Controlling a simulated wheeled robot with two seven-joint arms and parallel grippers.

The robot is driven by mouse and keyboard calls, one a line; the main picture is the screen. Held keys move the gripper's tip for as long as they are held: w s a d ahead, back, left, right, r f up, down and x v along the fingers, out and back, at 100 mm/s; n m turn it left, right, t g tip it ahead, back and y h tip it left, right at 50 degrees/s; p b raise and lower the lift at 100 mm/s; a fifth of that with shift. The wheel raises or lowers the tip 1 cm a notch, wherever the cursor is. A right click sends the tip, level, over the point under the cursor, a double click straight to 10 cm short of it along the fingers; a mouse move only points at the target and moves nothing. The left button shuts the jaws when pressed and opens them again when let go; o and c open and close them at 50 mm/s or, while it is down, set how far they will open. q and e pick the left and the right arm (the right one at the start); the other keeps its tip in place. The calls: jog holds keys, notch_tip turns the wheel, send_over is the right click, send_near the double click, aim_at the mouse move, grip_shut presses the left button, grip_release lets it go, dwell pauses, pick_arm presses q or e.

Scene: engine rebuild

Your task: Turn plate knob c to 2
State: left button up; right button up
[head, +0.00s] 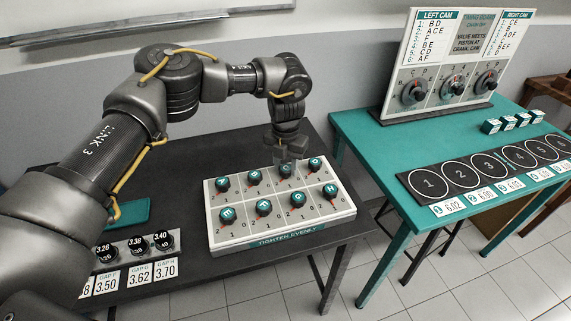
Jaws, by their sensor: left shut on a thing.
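The white plate (243,230) lies on the dark table, with two rows of teal knobs with red pointers and small numbers around them. Knob c (285,171) is the third in the back row; the fingers cover its top, so its letter is hidden and I cannot read its setting. My left gripper (287,160) points down from above and is shut on knob c. My right gripper is out of view.
Knob B (254,177) and knob D (314,164) stand close on either side, with knob G (298,199) in front. Gap cards and round pieces (137,246) lie at left. A teal table (374,151) with a timing board (446,55) stands at right.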

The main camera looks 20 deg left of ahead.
aim_at(286, 167)
pick_arm(q)
jog(key=shift+m, duration=0.6)
jog(key=shift+r, duration=0.1)
jog(key=o, duration=1)
jog(key=shift+r, duration=0.4)
notch_tip(286, 167, up, 10)
jog(key=shift+f+b, duration=0.1)
jog(key=shift+b, duration=0.7)
